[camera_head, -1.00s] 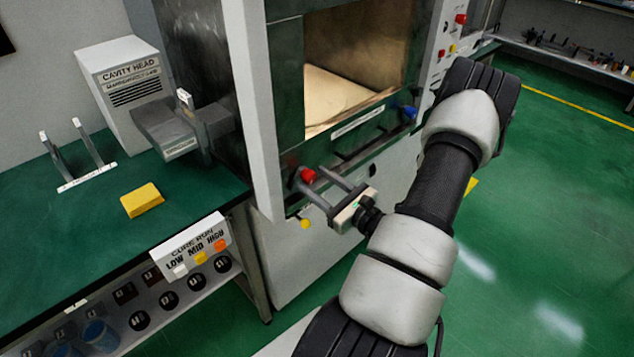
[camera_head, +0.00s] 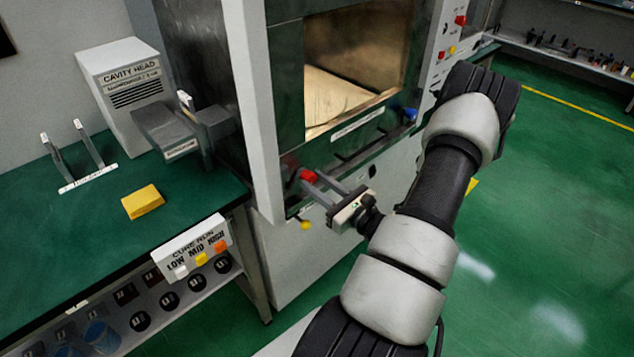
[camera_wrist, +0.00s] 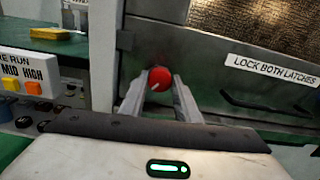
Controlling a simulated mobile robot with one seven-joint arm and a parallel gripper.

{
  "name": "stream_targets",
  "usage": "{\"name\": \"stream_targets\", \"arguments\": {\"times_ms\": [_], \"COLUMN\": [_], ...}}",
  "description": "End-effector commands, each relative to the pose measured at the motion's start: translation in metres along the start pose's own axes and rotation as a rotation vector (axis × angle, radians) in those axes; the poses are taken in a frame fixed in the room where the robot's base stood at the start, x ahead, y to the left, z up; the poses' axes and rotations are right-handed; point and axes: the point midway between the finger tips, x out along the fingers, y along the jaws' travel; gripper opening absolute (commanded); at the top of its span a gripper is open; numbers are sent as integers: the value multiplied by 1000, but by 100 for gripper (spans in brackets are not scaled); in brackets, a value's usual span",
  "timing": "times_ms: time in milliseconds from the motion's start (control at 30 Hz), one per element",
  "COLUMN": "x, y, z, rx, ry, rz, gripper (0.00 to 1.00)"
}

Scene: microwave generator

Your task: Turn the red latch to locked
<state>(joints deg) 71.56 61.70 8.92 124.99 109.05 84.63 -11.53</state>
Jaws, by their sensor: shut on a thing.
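The red latch (camera_head: 308,175) is a small red knob at the lower left of the microwave's front, below the open chamber. In the wrist view the red latch (camera_wrist: 159,79) shows as a round red cap with a small pale mark, on a dark metal panel. My gripper (camera_head: 317,184) reaches it from the front right, with its two fingers on either side of the latch. In the wrist view my gripper (camera_wrist: 160,88) is shut on the latch, and the fingertips sit at its left and right sides. The blue latch (camera_head: 409,114) is at the right of the same front.
A label reading "LOCK BOTH LATCHES" (camera_wrist: 272,70) is on the panel right of the red latch. A yellow block (camera_head: 142,202) lies on the green bench (camera_head: 75,250) at left. A control box (camera_head: 192,250) with several buttons hangs at the bench edge. A yellow knob (camera_head: 305,225) sits below.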

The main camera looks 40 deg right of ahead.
Motion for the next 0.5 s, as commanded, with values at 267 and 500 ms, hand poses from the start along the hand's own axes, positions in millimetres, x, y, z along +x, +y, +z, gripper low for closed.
{"name": "stream_targets", "arguments": {"times_ms": [267, 500], "x": [-1, -1], "y": [0, -1], "z": [2, 2], "rx": [222, 452], "ry": [1, 2], "rz": [-1, -2], "gripper": [7, 7]}}
